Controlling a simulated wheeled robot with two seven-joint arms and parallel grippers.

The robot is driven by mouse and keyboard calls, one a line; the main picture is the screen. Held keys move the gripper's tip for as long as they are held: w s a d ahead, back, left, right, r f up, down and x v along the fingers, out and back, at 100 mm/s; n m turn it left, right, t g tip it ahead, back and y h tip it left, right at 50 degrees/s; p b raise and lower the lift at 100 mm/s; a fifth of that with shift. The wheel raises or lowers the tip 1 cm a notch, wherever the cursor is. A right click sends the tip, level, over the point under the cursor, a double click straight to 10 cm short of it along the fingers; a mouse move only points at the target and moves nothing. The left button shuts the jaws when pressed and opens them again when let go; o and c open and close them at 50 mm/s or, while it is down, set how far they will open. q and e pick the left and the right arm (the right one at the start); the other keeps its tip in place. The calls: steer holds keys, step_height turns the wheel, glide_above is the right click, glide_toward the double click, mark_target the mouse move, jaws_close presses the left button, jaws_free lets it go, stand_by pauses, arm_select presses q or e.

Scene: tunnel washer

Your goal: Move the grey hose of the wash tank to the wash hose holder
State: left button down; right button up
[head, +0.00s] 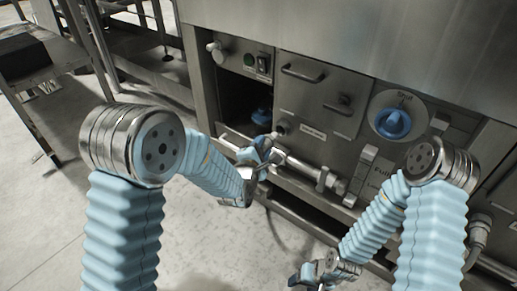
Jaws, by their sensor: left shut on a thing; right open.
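My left gripper (258,153) is at the front of the steel machine, beside a pale grey tube (305,168) that runs along the panel's lower edge. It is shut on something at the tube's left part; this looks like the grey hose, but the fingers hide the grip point. A round fitting (283,127) sticks out of the panel just right of and above this gripper. My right gripper (318,273) is open and empty, low at the bottom of the view, apart from the machine. I cannot tell which part is the wash hose holder.
The panel has a blue knob (393,123), a drawer-like door with a handle (303,73), and a valve knob (215,48). A dark opening (243,98) holds a blue object (261,116). A grey pipe fitting (479,229) is at far right.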

mark_target(269, 142)
arm_select(q)
steer(key=shift+w+d+p, duration=0.5)
steer(key=shift+w+d, duration=0.05)
steer(key=shift+w, duration=0.15)
steer(key=shift+f+b, duration=0.1)
steer(key=shift+b, duration=0.6)
steer(key=shift+w+d, duration=0.1)
steer(key=shift+w, duration=0.05)
steer(key=shift+w+d+b, duration=0.3)
steer(key=shift+w+b, duration=0.1)
steer(key=shift+w+d, duration=0.15)
steer(key=shift+w, duration=0.1)
steer(key=shift+w+d, duration=0.2)
steer(key=shift+w, duration=0.05)
